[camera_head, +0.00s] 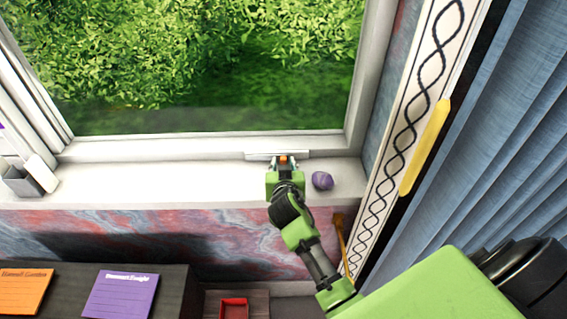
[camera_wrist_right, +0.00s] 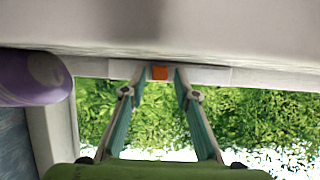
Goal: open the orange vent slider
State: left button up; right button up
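The orange vent slider (camera_head: 283,158) is a small block on a pale vent strip (camera_head: 259,155) along the bottom of the window frame. It also shows in the right wrist view (camera_wrist_right: 159,72). My right gripper (camera_head: 283,165) is right at the slider. In the right wrist view its two fingers (camera_wrist_right: 158,78) are apart, one on each side of the orange block, with a small gap visible on both sides. Whether the fingertips touch the strip I cannot tell. My left gripper is not in view.
A purple rounded object (camera_head: 322,180) stands on the white sill (camera_head: 150,186) close to the right of my gripper. A grey box (camera_head: 22,182) is at the sill's left end. A patterned trim panel (camera_head: 400,140) and blue curtain (camera_head: 490,150) bound the right side.

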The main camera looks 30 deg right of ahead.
grip_shut()
jog(key=shift+s+d+p, duration=0.2)
jog(key=shift+s+d, duration=0.15)
jog(key=shift+d, duration=0.35)
jog(key=shift+s+d+p, duration=0.2)
jog(key=shift+s+d, duration=0.1)
jog(key=shift+d, duration=0.4)
jog(key=shift+o, duration=1.9)
grip_release()
jog(key=shift+w+f, duration=0.1)
jog(key=shift+w, duration=0.05)
jog(key=shift+v, duration=3.8)
